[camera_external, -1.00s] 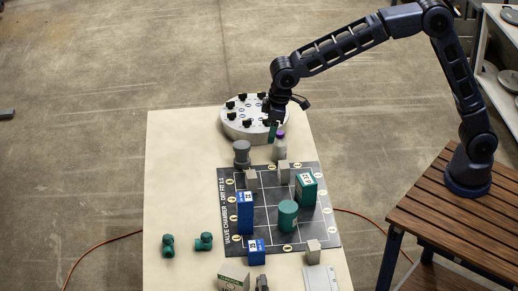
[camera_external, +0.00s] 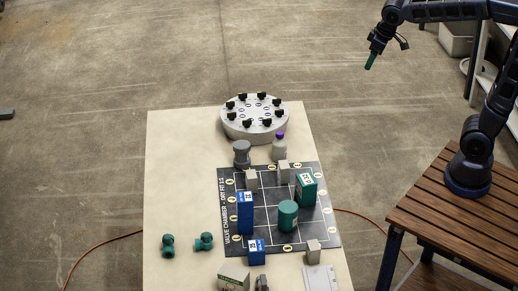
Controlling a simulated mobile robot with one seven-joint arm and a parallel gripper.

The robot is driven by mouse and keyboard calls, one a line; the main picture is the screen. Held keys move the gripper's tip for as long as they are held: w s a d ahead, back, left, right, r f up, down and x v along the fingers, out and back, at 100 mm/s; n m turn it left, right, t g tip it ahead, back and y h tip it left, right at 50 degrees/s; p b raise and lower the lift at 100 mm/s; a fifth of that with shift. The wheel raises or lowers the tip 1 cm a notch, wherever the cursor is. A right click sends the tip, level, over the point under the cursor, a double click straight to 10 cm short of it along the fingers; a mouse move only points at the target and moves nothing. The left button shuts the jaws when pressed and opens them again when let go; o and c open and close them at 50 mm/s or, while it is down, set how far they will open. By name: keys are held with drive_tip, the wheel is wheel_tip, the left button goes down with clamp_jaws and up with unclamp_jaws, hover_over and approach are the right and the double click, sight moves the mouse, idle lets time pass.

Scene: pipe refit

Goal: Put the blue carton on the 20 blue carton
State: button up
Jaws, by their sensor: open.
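A tall blue carton (camera_external: 246,219) with a white label near its top stands upright on the left side of the dark grid mat (camera_external: 267,222). A smaller blue carton (camera_external: 257,258) with a white label stands at the mat's near edge. Their numbers are too small to read surely. I cannot tell whether the tall blue shape is one carton or two stacked. My gripper (camera_external: 369,65) is open and empty, high up at the upper right, beyond the table's right edge and far from both cartons.
On the mat stand a green carton (camera_external: 306,190), a green cylinder (camera_external: 288,215) and several beige blocks. A round grey disc (camera_external: 255,120) with black knobs, a purple-capped bottle (camera_external: 279,148) and a grey fitting (camera_external: 241,154) stand behind. Green fittings (camera_external: 168,245) lie left.

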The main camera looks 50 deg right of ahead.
drive_tip(key=s+d+f+m, duration=0.1)
drive_tip(key=s+d+f, duration=0.1)
drive_tip(key=s+d, duration=0.4)
drive_tip(key=s+d+f+m+t, duration=0.1)
drive_tip(key=s+d+f+m, duration=0.1)
drive_tip(key=s+d, duration=0.4)
drive_tip(key=s, duration=0.5)
drive_tip(key=shift+s+d+f+h, duration=0.2)
drive_tip(key=shift+d+f+h, duration=0.1)
drive_tip(key=shift+d+h, duration=0.1)
drive_tip(key=shift+a, duration=0.1)
